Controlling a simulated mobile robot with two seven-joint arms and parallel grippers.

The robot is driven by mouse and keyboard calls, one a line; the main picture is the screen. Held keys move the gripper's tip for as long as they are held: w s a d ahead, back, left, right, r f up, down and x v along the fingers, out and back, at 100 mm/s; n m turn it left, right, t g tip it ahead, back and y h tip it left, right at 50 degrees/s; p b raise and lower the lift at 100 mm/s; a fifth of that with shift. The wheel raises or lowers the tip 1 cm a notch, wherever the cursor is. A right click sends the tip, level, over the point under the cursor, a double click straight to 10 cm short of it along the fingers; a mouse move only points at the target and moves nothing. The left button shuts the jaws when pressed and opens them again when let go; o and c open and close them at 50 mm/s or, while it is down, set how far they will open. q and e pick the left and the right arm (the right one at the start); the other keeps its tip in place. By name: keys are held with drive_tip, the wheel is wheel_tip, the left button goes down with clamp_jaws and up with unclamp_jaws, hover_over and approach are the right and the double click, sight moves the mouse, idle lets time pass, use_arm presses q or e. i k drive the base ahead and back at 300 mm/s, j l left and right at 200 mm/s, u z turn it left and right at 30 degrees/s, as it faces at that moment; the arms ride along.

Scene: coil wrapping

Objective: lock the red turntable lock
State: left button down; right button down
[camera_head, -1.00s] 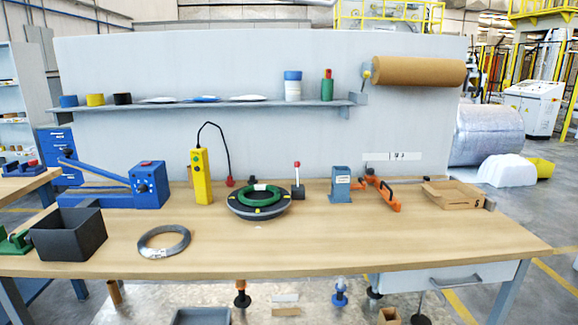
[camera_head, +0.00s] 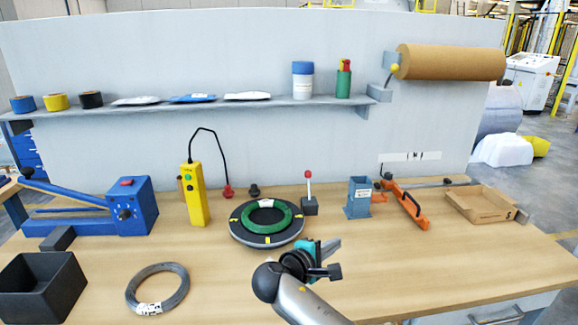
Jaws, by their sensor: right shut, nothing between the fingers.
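A lever with a red knob (camera_head: 308,174) stands upright on a small dark block (camera_head: 310,206), just right of the turntable. The round dark turntable (camera_head: 240,230) carries a green ring-shaped coil (camera_head: 283,216) and has yellow marks. A red piece (camera_head: 228,191) at the end of a black cable stands behind the turntable's left side; I cannot tell which red part is the lock. My right gripper (camera_head: 331,258) is shut and empty, in front of and below the lever, near the turntable's front right, apart from the lever. My left gripper is not in view.
A yellow control box (camera_head: 195,195) and a blue lever tool (camera_head: 130,207) stand left of the turntable. A grey wire coil (camera_head: 157,289) and a black bin (camera_head: 40,287) lie at front left. A blue-grey holder (camera_head: 359,197) and an orange tool (camera_head: 407,204) stand right.

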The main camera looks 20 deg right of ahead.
sight(308, 173)
drive_tip(key=i, duration=1.2)
